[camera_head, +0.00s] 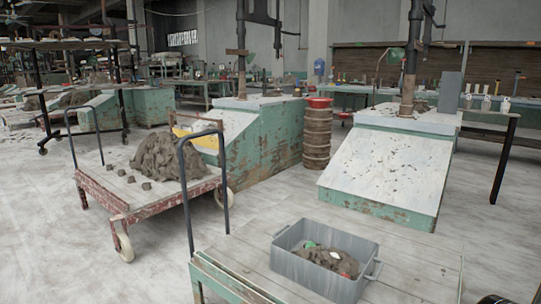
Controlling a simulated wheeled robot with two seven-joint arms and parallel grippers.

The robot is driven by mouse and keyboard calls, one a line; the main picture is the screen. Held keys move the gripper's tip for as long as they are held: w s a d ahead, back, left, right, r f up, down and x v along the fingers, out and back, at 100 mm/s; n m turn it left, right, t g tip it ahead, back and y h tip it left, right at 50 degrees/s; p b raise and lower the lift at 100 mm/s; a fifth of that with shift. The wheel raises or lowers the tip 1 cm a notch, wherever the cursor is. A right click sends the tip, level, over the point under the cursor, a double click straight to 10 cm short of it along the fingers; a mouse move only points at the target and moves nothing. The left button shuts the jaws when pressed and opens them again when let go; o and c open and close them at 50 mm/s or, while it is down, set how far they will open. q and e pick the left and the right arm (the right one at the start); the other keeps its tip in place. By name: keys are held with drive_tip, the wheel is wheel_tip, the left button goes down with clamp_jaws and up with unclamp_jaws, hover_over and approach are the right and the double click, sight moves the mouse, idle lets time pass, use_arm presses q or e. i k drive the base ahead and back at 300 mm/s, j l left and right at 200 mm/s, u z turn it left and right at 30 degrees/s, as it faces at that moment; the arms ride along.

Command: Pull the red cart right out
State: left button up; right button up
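The red cart (147,207) stands at the left in the head view. It has a worn wooden deck with chipped red edges, pale wheels and a dark hoop handle (68,132) at its left end. A large heap of grey-brown clay (164,157) and several small clay lumps (131,179) lie on the deck. A dark hoop handle of the nearer green cart (232,284) stands in front of the red cart's right end and hides part of it. Neither of my grippers can be made out.
A grey bin (300,265) holding clay and coloured bits sits on the green cart. A green sloped bench (270,140) stands close behind the red cart, beside a stack of brown round things (317,135). Another sloped bench (385,170) stands right. Open floor (45,235) lies left and in front.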

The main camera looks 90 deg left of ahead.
sight(156, 161)
drive_tip(key=u, duration=0.4)
drive_tip(key=j+u, duration=0.1)
drive_tip(key=u, duration=0.75)
drive_tip(key=j+u, duration=0.15)
drive_tip(key=u, duration=0.7)
drive_tip(key=i+j+u, duration=0.15)
drive_tip(key=j+u, duration=0.3)
drive_tip(key=i+j+u, duration=0.25)
drive_tip(key=j+u, duration=0.2)
drive_tip(key=j, duration=0.2)
drive_tip(key=i+j+u, duration=0.7)
drive_tip(key=u, duration=0.2)
drive_tip(key=i+j+u, duration=0.35)
drive_tip(key=i, duration=0.4)
drive_tip(key=i+u, duration=0.3)
drive_tip(key=i, duration=1.7)
drive_tip(key=i+j, duration=0.1)
drive_tip(key=i, duration=1.15)
drive_tip(key=i+j+z, duration=0.1)
drive_tip(key=i+z, duration=0.35)
drive_tip(key=i+j+z, duration=0.25)
drive_tip(key=i+z, duration=0.2)
drive_tip(key=i+j+z, duration=0.7)
drive_tip(key=j+z, duration=0.2)
